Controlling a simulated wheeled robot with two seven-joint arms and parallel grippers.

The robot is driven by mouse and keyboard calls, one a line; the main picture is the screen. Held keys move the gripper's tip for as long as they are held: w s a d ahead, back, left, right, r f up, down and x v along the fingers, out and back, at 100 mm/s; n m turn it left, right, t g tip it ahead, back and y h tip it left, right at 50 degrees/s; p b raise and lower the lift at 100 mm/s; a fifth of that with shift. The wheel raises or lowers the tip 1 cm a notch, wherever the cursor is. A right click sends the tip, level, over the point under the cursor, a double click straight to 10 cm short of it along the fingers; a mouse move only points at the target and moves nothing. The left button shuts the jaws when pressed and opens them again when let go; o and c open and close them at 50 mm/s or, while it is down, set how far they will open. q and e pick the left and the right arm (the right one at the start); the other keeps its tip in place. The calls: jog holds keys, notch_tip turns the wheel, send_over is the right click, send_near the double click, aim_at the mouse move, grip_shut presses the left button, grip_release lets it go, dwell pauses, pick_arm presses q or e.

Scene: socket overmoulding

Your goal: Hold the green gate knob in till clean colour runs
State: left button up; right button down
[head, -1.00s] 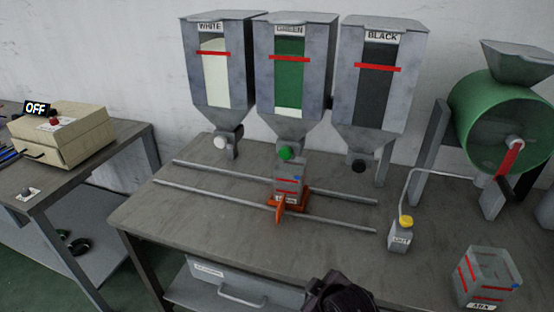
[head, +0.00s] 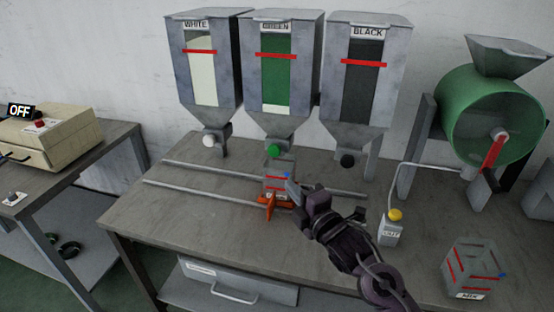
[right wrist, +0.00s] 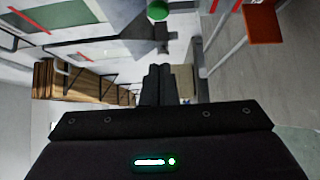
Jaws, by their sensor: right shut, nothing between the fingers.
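The green gate knob (head: 273,151) sits at the foot of the green hopper (head: 277,70). It also shows at the top edge of the right wrist view (right wrist: 157,10). Below it, a clear container with red marks (head: 278,170) stands on an orange carriage (head: 268,201) on the rails. My right gripper (head: 290,187) is shut and empty, just in front and to the right of the container, lower than the knob and apart from it. Its closed fingers show in the right wrist view (right wrist: 158,72). My left gripper is not in view.
White (head: 205,65) and black (head: 367,75) hoppers flank the green one. Two rails (head: 180,189) cross the bench. A yellow-capped unit (head: 391,232), a clear box (head: 472,265) and a green drum (head: 490,115) stand at right.

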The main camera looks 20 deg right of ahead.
jog(key=w, duration=0.1)
jog(key=p, duration=0.3)
send_near(269, 151)
jog(key=w+a, duration=0.2)
jog(key=a, duration=0.1)
jog(key=w+d, duration=0.2)
jog(key=w, duration=0.1)
jog(key=shift+w+f+p, duration=0.1)
jog(key=shift+w+p, duration=0.2)
jog(key=shift+p, duration=0.1)
